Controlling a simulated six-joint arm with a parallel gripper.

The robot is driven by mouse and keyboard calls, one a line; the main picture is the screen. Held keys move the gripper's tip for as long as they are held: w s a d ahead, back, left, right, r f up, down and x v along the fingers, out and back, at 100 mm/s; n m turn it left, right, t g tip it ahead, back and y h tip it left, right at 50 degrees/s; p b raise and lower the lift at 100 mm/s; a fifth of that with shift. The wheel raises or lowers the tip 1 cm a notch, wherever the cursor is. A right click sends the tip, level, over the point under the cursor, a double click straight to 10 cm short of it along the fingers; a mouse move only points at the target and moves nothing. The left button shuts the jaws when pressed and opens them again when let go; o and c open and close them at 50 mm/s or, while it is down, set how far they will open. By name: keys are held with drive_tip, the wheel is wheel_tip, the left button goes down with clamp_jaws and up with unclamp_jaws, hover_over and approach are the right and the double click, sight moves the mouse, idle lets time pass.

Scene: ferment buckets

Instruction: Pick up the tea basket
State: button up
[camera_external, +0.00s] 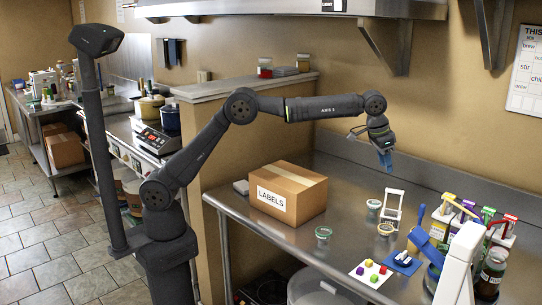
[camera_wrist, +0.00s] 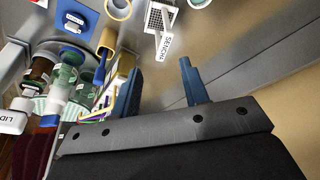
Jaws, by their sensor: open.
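The tea basket (camera_external: 392,212) appears to be the white, upright holder with a tall loop on the steel table, right of the middle. In the wrist view a white mesh basket (camera_wrist: 155,20) with a tag reading roughly "SENCH" shows at the top edge, partly cut off. My gripper (camera_external: 385,160) hangs above and slightly behind the basket in the outside view, its blue fingers apart. In the wrist view my gripper (camera_wrist: 163,78) is open with nothing between its fingers, and the basket lies beyond the fingertips.
Small round cups (camera_external: 385,229) stand close around the basket. A cardboard LABELS box (camera_external: 292,193) is to the left. The wall is behind.

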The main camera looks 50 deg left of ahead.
wheel_tip(320, 180, up, 2)
drive_tip(key=w+a+r+m+h, duration=0.1)
drive_tip(key=w+a+m+h, duration=0.15)
drive_tip(key=m, duration=0.35)
drive_tip(key=shift+g+y, duration=0.25)
drive_tip(key=shift+g, duration=0.15)
drive_tip(key=x, duration=1.2)
drive_tip(key=shift+f, duration=0.35)
hover_over(393, 214)
wheel_tip(393, 214, down, 5)
drive_tip(key=shift+w+r, duration=0.1)
drive_tip(key=shift+w, duration=0.05)
clamp_jaws()
